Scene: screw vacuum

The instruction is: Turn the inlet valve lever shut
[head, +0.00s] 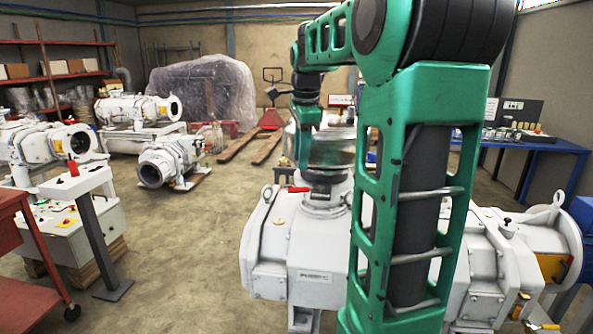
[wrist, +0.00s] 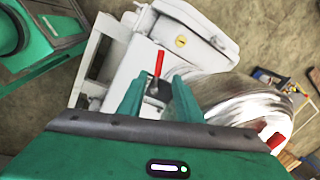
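The red valve lever (head: 298,189) sticks out to the left beside the round flange on top of the large white pump (head: 280,245). In the wrist view the lever (wrist: 159,64) points up the picture from a dark pivot. My gripper (wrist: 158,84) is open, with its two green fingers spread to either side of the pivot in the picture. I see no contact, and the gap in depth is hard to judge. In the head view my gripper (head: 303,160) hangs just above the lever, its fingertips small and hard to make out.
A clear cylinder (head: 333,147) stands on the flange, close to the right of my gripper. A second red part (wrist: 276,141) shows at the lower right of the wrist view. A blue bench (head: 560,146) stands at the right. Open floor (head: 190,235) lies left of the pump.

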